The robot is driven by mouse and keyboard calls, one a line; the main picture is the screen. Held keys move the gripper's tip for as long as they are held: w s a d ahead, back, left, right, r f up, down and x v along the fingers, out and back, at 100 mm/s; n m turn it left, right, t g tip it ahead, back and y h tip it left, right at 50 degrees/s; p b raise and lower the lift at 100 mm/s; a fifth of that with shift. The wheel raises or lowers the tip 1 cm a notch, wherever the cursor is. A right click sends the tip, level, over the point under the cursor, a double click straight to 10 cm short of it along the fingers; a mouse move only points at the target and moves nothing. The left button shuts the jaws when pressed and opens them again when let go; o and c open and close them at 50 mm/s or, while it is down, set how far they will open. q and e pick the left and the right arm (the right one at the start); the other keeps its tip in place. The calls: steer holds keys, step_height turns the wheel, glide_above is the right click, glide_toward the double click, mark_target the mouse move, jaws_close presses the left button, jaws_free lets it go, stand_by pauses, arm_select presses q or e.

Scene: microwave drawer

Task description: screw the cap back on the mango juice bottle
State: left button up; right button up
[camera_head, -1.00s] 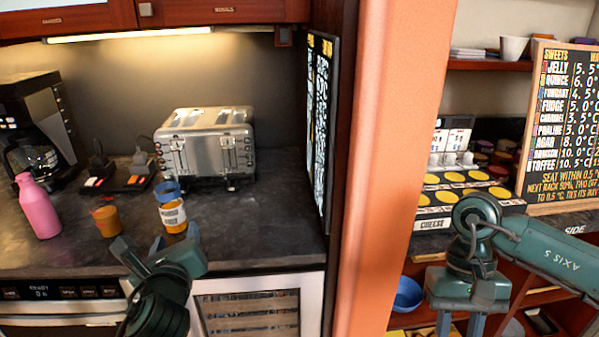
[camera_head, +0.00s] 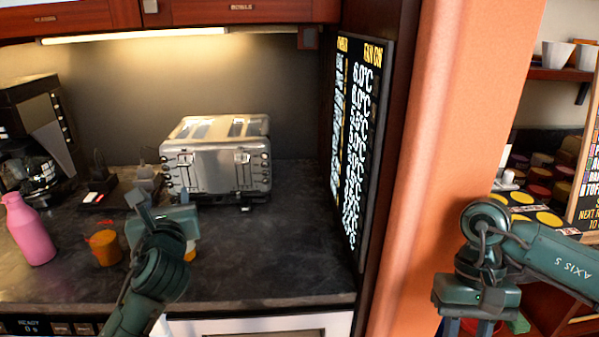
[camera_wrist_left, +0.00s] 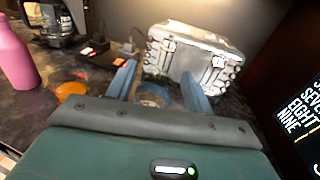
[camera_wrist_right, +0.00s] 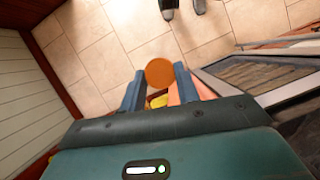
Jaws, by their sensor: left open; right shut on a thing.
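A jar with an orange body (camera_head: 190,252), white label and blue rim stands on the counter, mostly hidden behind my left gripper (camera_head: 163,205). It seems to be the juice bottle, but I cannot read its label. In the left wrist view its open blue rim (camera_wrist_left: 152,96) shows between the spread fingers of my left gripper (camera_wrist_left: 158,70). I cannot tell whether the fingers are around it or just short of it. My right gripper (camera_wrist_right: 158,88) is shut on a round orange disc (camera_wrist_right: 159,72), apparently the cap, off to the right beyond the orange pillar.
An orange cup (camera_head: 106,248) and a pink bottle (camera_head: 30,230) stand left of the jar. A toaster (camera_head: 218,160) is behind it. A menu board (camera_head: 355,140) and the orange pillar (camera_head: 435,150) stand to the right. The counter right of the jar is clear.

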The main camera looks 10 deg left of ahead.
mark_target(167, 183)
arm_select(q)
steer(key=x, duration=0.7)
steer(key=shift+c, duration=0.3)
steer(key=c, duration=1)
steer(key=o, duration=1.1)
steer(key=shift+c, duration=0.2)
steer(key=v, duration=1.2)
